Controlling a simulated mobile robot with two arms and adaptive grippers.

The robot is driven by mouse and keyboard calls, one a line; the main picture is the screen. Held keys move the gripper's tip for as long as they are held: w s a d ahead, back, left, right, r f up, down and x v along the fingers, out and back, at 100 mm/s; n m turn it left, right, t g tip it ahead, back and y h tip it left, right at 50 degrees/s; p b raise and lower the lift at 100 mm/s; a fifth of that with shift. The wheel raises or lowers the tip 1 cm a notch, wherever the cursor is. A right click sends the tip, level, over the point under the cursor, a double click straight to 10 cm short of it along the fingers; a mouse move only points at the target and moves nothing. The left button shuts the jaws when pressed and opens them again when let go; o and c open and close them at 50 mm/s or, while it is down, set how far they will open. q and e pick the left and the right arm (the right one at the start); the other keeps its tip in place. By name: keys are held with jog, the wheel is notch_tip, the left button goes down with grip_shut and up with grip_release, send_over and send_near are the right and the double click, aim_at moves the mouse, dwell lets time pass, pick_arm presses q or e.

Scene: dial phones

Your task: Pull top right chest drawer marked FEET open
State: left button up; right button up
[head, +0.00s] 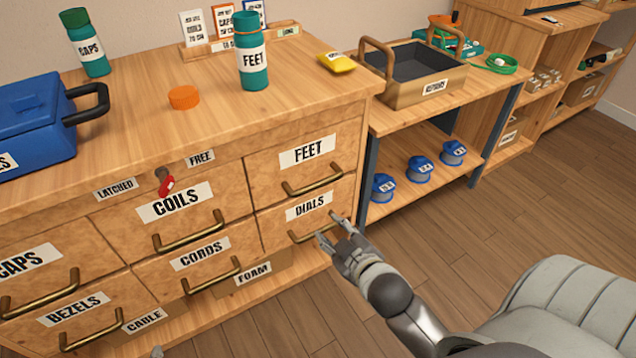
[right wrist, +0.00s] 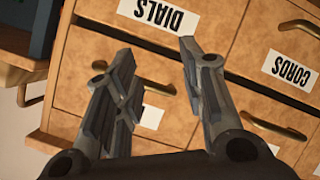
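The drawer marked FEET (head: 330,165) is the top right one in the wooden chest. Its front looks flush with its neighbours, so it is shut. Its brass bar handle (head: 313,180) is below the label. My right gripper (head: 335,230) is in front of the chest, overlapping the right end of the DIALS handle in the head view. The right wrist view is upside down. There the right gripper's fingers (right wrist: 155,85) are apart, with the FEET handle (right wrist: 152,87) seen between them, farther off. No contact is visible. A small grey tip at the head view's bottom edge may be my left gripper (head: 157,352).
The DIALS drawer (head: 272,215) is directly below. A red latch lever (head: 166,186) sits between LATCHED and FREE labels above COILS. A green FEET bottle (head: 252,70) stands on the chest top.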

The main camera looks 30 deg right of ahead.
aim_at(319, 182)
jog(key=w+d+r+n+t+y+b, duration=0.1)
jog(key=w+d+n+t+y, duration=0.25)
jog(key=n, duration=0.55)
jog(key=d+n+t+y, duration=0.2)
jog(key=d+n+y, duration=0.3)
jog(key=n, duration=0.4)
pick_arm(q)
jog(key=w+d+r+t+h+b, duration=0.1)
jog(key=w+d+r+t+h, duration=0.1)
jog(key=w+r+t, duration=0.4)
jog(key=shift+d+r+t, duration=0.3)
jog(key=shift+d+r, duration=0.25)
jog(key=shift+r, duration=1.15)
pick_arm(e)
jog(key=shift+y, duration=0.45)
jog(key=shift+s+a+x, duration=0.1)
jog(key=shift+a+x, duration=0.1)
jog(key=shift+x, duration=1.6)
jog(key=shift+s+a+x, duration=0.1)
jog(key=shift+a+x, duration=0.1)
jog(key=shift+x, duration=1.6)
jog(key=shift+a+x, duration=0.15)
jog(key=shift+x, duration=1.6)
jog(key=shift+f, duration=0.15)
grip_shut()
